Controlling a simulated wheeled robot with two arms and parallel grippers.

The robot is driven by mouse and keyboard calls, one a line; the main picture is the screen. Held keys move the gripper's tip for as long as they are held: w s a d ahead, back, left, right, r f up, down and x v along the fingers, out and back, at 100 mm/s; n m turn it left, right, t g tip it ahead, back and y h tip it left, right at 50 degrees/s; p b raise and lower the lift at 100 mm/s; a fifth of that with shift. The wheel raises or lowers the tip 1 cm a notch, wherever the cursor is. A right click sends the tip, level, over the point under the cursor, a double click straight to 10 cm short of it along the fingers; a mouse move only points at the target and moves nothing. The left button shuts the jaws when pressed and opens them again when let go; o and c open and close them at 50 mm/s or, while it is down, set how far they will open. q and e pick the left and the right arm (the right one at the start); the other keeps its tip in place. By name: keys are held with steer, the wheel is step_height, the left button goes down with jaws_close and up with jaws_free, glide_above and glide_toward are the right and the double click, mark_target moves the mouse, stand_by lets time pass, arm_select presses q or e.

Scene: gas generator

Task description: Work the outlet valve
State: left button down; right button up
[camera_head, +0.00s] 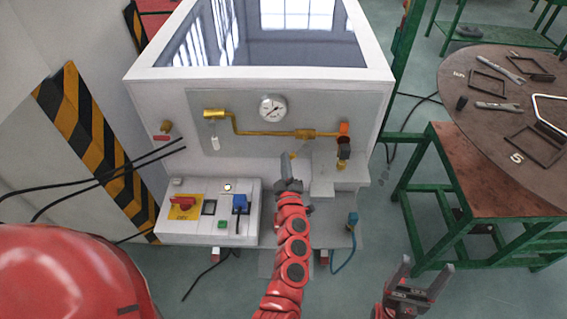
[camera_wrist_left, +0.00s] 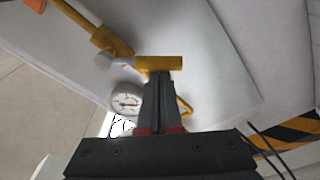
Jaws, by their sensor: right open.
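The brass pipe (camera_head: 262,133) runs across the grey front panel. At its right end is an outlet fitting with an orange cap (camera_head: 344,128) and a dark body below. My left gripper (camera_head: 289,158) points up at the panel, below the pipe and left of that fitting. In the left wrist view its fingers (camera_wrist_left: 160,75) lie close together and look shut. A yellow bar (camera_wrist_left: 159,63) shows at their tips; I cannot tell whether it is touched or lies behind. My right gripper (camera_head: 421,282) is open and empty at the lower right, away from the machine.
The round gauge (camera_head: 272,108) sits above the pipe. A control box (camera_head: 208,233) with a red switch (camera_head: 183,203) is at the lower left. Black cables hang at the left.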

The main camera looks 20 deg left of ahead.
arm_select(q)
steer(key=d+f+n+b, duration=0.1)
steer(key=n+b, duration=0.1)
steer(key=d+f+n+b, duration=0.1)
steer(key=n+b, duration=0.1)
steer(key=w+d+f+n+g+b, duration=0.1)
steer(key=n+b, duration=0.1)
steer(key=shift+d+n, duration=0.3)
steer(key=shift+n, duration=0.1)
steer(key=shift+d+b, duration=0.1)
steer(key=shift+b, duration=0.2)
stand_by(0.4)
